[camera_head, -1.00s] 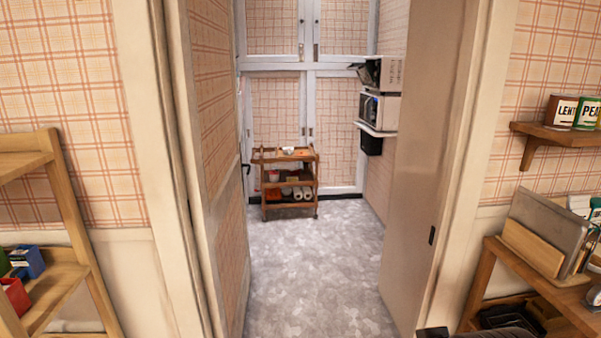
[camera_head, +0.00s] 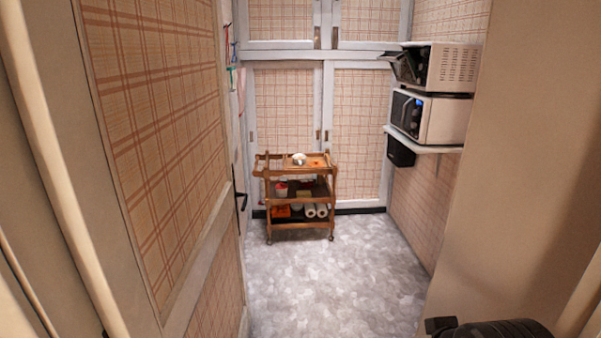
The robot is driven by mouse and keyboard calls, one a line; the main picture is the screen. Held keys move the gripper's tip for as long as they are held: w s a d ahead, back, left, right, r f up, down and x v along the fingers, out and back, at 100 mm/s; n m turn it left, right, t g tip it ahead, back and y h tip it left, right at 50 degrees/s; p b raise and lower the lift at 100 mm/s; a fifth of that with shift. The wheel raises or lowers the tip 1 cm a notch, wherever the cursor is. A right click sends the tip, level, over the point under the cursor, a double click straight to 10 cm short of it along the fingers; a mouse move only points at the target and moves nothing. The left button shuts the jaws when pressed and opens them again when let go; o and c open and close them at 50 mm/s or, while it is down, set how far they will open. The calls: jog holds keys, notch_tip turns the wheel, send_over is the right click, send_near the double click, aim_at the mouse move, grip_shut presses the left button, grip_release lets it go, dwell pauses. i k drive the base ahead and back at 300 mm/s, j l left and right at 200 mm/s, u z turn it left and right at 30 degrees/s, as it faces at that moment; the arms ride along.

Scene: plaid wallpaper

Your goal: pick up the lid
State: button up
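I cannot make out a lid for certain. A small whitish round object (camera_head: 299,158) sits on the top of the wooden cart (camera_head: 318,168) at the far end of the room, too small to identify. A dark part of my arm (camera_head: 500,329) shows at the bottom right edge. My gripper's fingers do not show.
I am in a doorway, with an open plaid-panelled door (camera_head: 165,150) on the left and a beige door panel (camera_head: 500,200) on the right. Microwaves (camera_head: 445,120) stand on a wall shelf (camera_head: 425,147). The grey floor (camera_head: 330,285) up to the cart is clear.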

aim_at(314, 164)
jog(key=i, duration=2.55)
jog(key=i+l+u, duration=0.1)
jog(key=i, duration=1.2)
jog(key=i+l, duration=0.1)
jog(key=i, duration=1.2)
